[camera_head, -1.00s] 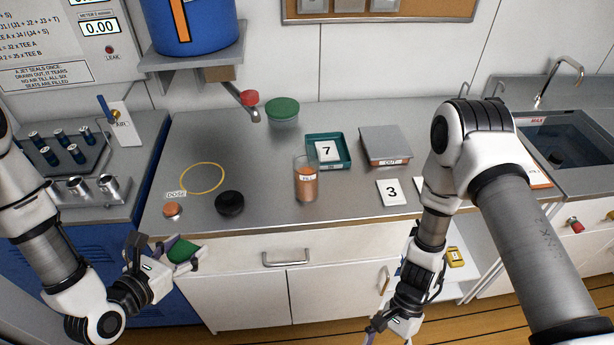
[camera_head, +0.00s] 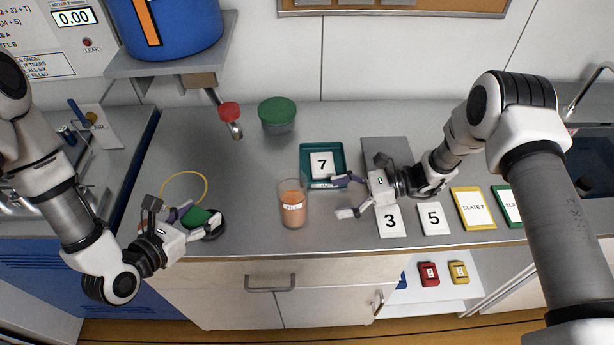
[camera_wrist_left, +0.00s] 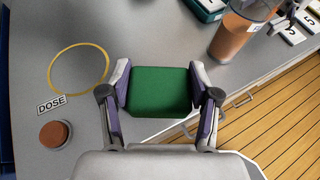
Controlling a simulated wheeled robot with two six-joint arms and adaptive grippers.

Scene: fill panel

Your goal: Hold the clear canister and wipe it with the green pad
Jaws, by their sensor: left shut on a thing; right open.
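The clear canister (camera_head: 293,204) stands upright on the grey counter, filled partway with an orange-brown substance and bearing a small white label. It also shows at the top right of the left wrist view (camera_wrist_left: 232,36). My left gripper (camera_head: 199,220) is shut on the green pad (camera_wrist_left: 160,91), holding it above the counter's front edge, left of the canister.
A teal tray (camera_head: 337,150) with a 7 card lies behind the canister. Cards 3 (camera_head: 391,221) and 5 (camera_head: 434,219) lie at right. A yellow ring (camera_head: 184,174) marks the left counter.

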